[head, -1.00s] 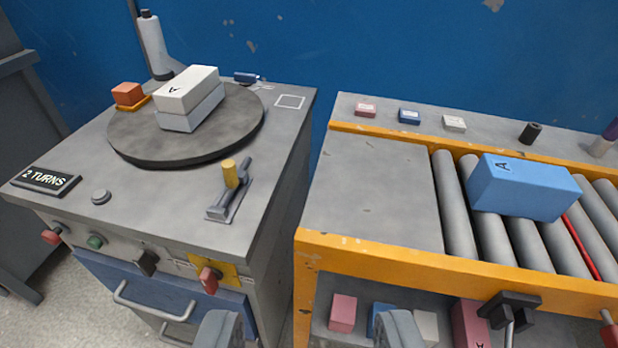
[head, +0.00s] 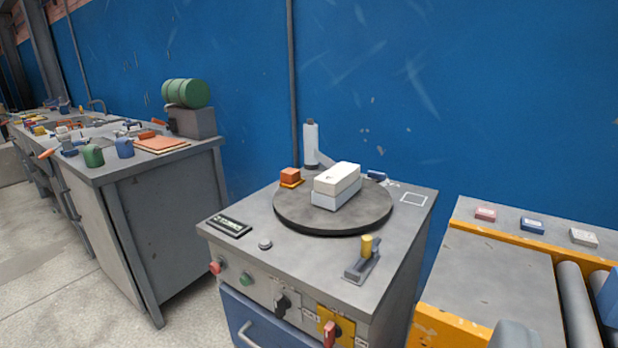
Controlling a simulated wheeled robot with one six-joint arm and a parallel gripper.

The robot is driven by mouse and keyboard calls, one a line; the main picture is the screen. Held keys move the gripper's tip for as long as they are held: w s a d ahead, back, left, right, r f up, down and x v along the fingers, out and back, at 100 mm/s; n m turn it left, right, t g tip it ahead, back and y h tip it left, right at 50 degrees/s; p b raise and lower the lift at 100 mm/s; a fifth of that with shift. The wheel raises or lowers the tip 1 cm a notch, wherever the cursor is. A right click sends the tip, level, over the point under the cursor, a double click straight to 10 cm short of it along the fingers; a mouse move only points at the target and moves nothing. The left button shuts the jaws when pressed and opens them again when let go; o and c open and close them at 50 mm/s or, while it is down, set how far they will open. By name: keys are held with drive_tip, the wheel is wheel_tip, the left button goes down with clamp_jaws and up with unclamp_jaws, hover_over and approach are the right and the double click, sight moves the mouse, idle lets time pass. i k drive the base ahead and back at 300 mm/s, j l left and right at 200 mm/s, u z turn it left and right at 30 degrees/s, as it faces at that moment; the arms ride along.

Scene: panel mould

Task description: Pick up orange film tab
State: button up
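A flat orange piece (head: 292,184), which may be the orange film tab, shows at the back left edge of the dark turntable (head: 290,217). An orange-red block (head: 289,174) sits on it and hides most of it. A white block lies on a pale grey block (head: 336,199) on the turntable, to the right of the orange piece. One rounded grey part of my gripper (head: 515,336) shows at the bottom right edge, well away from the orange piece. The rest of my gripper is out of view, so its opening does not show.
A white bottle-like post (head: 311,145) stands behind the turntable. A lever with a yellow knob (head: 366,246) stands at the front right of the machine top. A cluttered workbench (head: 110,172) is at left, and an orange-edged roller conveyor (head: 452,329) at right. Open floor lies at left.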

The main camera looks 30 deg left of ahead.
sight(290, 176)
drive_tip(key=i+j, duration=0.15)
drive_tip(key=j, duration=0.25)
drive_tip(key=i+j, duration=0.15)
drive_tip(key=j, duration=0.25)
drive_tip(key=i+j, duration=0.15)
drive_tip(key=j, duration=0.25)
drive_tip(key=i+j, duration=0.1)
drive_tip(key=j, duration=0.3)
drive_tip(key=i+j, duration=0.15)
drive_tip(key=j, duration=0.25)
drive_tip(key=i+j, duration=0.15)
drive_tip(key=j, duration=0.2)
drive_tip(key=i+j, duration=0.15)
drive_tip(key=j, duration=0.25)
drive_tip(key=z, duration=0.05)
